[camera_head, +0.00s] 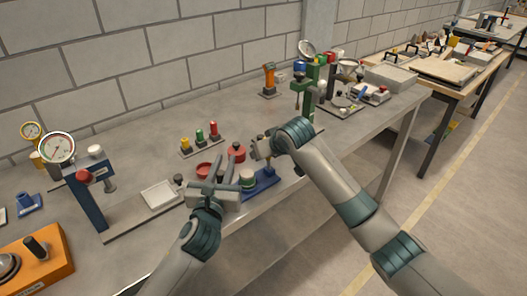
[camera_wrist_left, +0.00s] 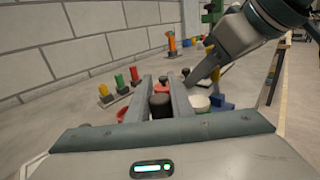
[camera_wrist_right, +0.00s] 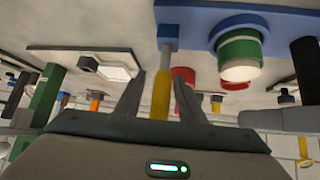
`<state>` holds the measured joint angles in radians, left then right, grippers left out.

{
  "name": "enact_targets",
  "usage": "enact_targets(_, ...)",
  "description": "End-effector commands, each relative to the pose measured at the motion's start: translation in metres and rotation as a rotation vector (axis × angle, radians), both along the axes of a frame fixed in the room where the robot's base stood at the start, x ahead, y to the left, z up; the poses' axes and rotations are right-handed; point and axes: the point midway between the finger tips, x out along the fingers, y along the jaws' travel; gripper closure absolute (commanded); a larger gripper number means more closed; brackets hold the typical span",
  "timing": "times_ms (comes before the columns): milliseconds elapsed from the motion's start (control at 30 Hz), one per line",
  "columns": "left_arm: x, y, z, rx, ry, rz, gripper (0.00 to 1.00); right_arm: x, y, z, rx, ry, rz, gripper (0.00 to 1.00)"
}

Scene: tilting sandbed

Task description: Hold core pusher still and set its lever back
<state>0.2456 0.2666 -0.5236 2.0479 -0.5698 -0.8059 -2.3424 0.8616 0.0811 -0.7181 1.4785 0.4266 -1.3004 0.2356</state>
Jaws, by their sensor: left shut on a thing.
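The core pusher, a blue base (camera_head: 266,184) with a green-and-white cylinder, lies near the bench's front edge. It also shows at the top of the right wrist view (camera_wrist_right: 190,17), with its green collar (camera_wrist_right: 239,48). My left gripper (camera_head: 226,168) is shut on its dark upright grip (camera_wrist_left: 161,106), which is partly hidden by the fingers. The grip also shows at the right of the right wrist view (camera_wrist_right: 305,60). The yellow lever handle (camera_wrist_right: 160,95), on a grey rod, is between the fingers of my right gripper (camera_wrist_right: 160,82). Those fingers are apart, with a gap on each side.
A red dish (camera_head: 203,169) and a red pot (camera_head: 236,153) lie just behind. A rack of coloured plugs (camera_head: 200,140) stands farther back. A blue press (camera_head: 88,200) is at left, a green press (camera_head: 310,92) at back right. The bench middle is partly clear.

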Motion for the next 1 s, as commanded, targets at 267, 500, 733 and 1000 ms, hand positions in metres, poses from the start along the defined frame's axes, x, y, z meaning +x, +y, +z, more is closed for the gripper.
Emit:
enact_targets(267, 0.000, 0.000, 0.000, 0.001, 0.000, 0.000, 1.00, -0.006, -0.003, 0.008, 0.001, -0.002, 0.000, 0.64)
enact_targets(500, 0.000, 0.000, 0.000, 0.001, 0.000, 0.000, 1.00, -0.025, -0.014, 0.030, 0.003, -0.004, 0.000, 0.64)
enact_targets(733, 0.000, 0.000, 0.000, 0.000, 0.000, 0.000, 1.00, -0.051, -0.029, 0.058, 0.002, -0.002, 0.001, 0.64)
enact_targets(1000, 0.000, 0.000, 0.000, 0.000, 0.000, 0.000, 1.00, -0.072, -0.040, 0.080, 0.001, -0.001, 0.000, 0.64)
